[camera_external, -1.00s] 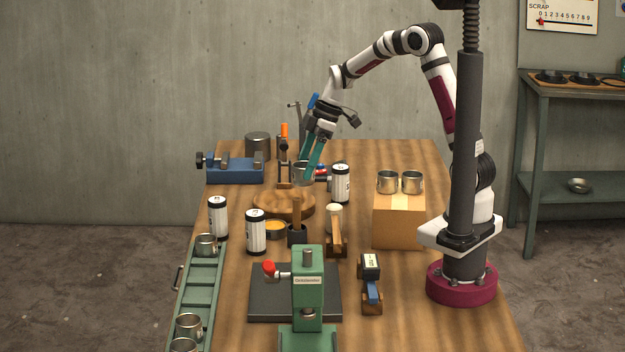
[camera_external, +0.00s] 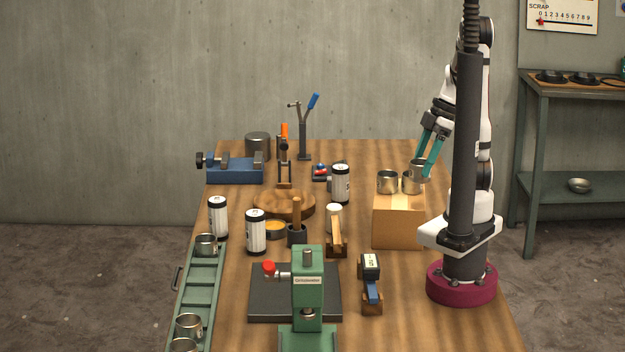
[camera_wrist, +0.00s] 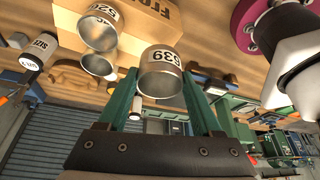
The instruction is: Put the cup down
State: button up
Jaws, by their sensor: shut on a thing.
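My gripper (camera_external: 429,166) is shut on a metal cup (camera_external: 416,166) above the rear right part of the cardboard box (camera_external: 398,225). In the wrist view this cup (camera_wrist: 160,75), marked 639, sits between the two green fingers of my gripper (camera_wrist: 160,92). Two more metal cups stand on the box, a left cup (camera_external: 387,182) and a right cup (camera_external: 410,186). The right one partly overlaps the held cup in the external view. I cannot tell whether the held cup touches the box top or the right cup.
A black-and-white canister (camera_external: 341,183) stands left of the box. A wooden turntable (camera_external: 284,203) and a blue vise (camera_external: 236,170) are farther left. A green rack (camera_external: 200,285) with metal cups is at front left. My column stands close to the box's right side.

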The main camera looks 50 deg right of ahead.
aim_at(411, 162)
jog(key=w+a+f, duration=0.2)
jog(key=shift+w+a, duration=0.1)
jog(key=shift+w, duration=0.3)
jog(key=shift+w+a+f, duration=0.1)
jog(key=shift+f, duration=1)
jog(key=shift+w+f, duration=0.1)
jog(key=shift+f, duration=1)
jog(key=shift+f, duration=0.1)
jog(key=o, duration=1.3)
jog(key=shift+o, duration=0.2)
